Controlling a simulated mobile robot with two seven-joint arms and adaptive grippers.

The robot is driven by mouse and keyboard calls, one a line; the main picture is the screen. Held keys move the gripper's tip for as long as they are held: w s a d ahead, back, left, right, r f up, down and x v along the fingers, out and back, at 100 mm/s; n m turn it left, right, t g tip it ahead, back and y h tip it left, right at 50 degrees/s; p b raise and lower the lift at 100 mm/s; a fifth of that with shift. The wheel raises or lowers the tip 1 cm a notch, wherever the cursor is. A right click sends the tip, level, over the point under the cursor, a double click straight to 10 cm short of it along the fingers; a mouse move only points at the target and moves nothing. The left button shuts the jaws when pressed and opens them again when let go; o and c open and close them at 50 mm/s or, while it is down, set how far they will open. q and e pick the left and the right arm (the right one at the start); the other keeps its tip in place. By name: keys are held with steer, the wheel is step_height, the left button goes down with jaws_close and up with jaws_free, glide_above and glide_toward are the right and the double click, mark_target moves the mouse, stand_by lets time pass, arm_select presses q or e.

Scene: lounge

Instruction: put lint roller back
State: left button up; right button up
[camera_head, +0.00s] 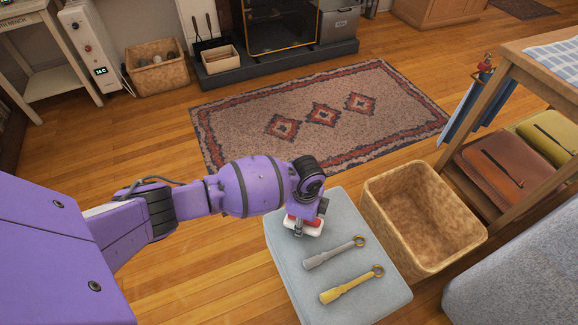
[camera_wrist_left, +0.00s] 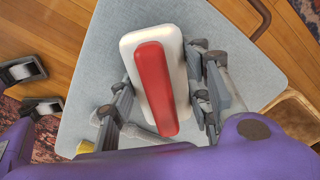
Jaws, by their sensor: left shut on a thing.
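A grey handled thing (camera_head: 335,253) and a yellow one (camera_head: 352,285), each with a ring, lie on the ottoman. An empty wicker basket (camera_head: 455,235) stands right of it. A wooden rack with bags (camera_head: 490,165) is beyond. A patterned rug (camera_head: 225,125) lies behind.

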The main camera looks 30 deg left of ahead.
arm_select(q)
steer(key=shift+w, duration=0.15)
steer(key=shift+f, duration=0.1)
steer(key=o, duration=1.1)
step_height(320, 180, up, 11)
steer(key=p, duration=0.4)
steer(key=shift+d, duration=0.1)
steer(key=shift+r, duration=0.65)
